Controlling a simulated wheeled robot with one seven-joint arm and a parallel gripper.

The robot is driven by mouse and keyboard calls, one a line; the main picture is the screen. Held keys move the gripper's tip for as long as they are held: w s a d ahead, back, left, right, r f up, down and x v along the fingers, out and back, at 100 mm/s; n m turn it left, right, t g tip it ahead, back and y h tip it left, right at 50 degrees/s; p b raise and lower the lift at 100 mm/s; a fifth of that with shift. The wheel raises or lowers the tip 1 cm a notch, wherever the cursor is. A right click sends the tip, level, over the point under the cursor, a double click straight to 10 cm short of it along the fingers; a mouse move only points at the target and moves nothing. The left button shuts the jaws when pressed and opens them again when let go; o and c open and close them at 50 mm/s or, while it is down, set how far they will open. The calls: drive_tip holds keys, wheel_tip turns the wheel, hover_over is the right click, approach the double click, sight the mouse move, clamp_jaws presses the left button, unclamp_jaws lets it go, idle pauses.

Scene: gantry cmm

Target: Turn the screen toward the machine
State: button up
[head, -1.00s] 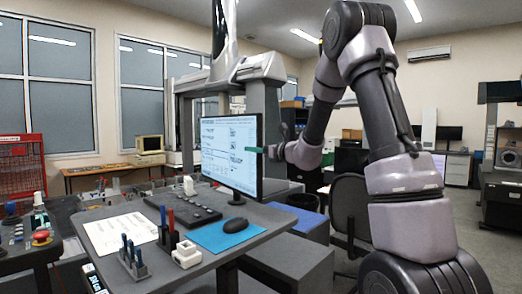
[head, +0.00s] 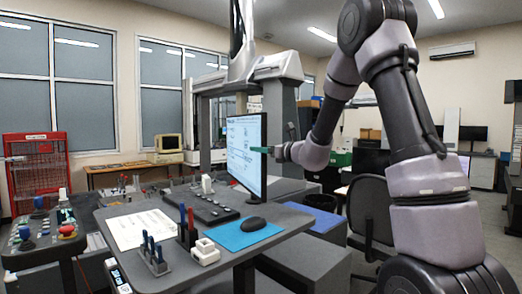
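The screen (head: 243,150) stands upright on the grey desk, its lit face showing a document and seen at a steep angle. The machine, a grey gantry (head: 275,68) with a vertical column, stands behind the screen. My gripper (head: 268,149) is at the screen's right edge, reaching in from the right.
On the desk (head: 150,272) are a keyboard (head: 205,208), a mouse (head: 253,224) on a blue mat (head: 232,236), a paper sheet (head: 140,228) and pen holders (head: 153,260). A control panel (head: 42,236) stands at left. A chair (head: 372,212) stands right of the desk.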

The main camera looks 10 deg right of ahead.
drive_tip(key=v, duration=1)
drive_tip(key=shift+s, duration=0.2)
drive_tip(key=shift+r, duration=0.1)
drive_tip(key=s+a+r+n+g, duration=0.1)
drive_tip(key=s+a+n+g, duration=0.3)
drive_tip(key=s+n, duration=0.5)
drive_tip(key=s+a+n+g, duration=0.2)
drive_tip(key=s+n+g, duration=0.35)
drive_tip(key=s, duration=0.55)
drive_tip(key=s+d+n+t+h, duration=0.2)
drive_tip(key=s+d+n+h, duration=0.6)
drive_tip(key=s+d+n, duration=0.2)
drive_tip(key=shift+d+f+h, duration=0.3)
drive_tip(key=shift+d+f, duration=0.15)
drive_tip(key=shift+d, duration=0.5)
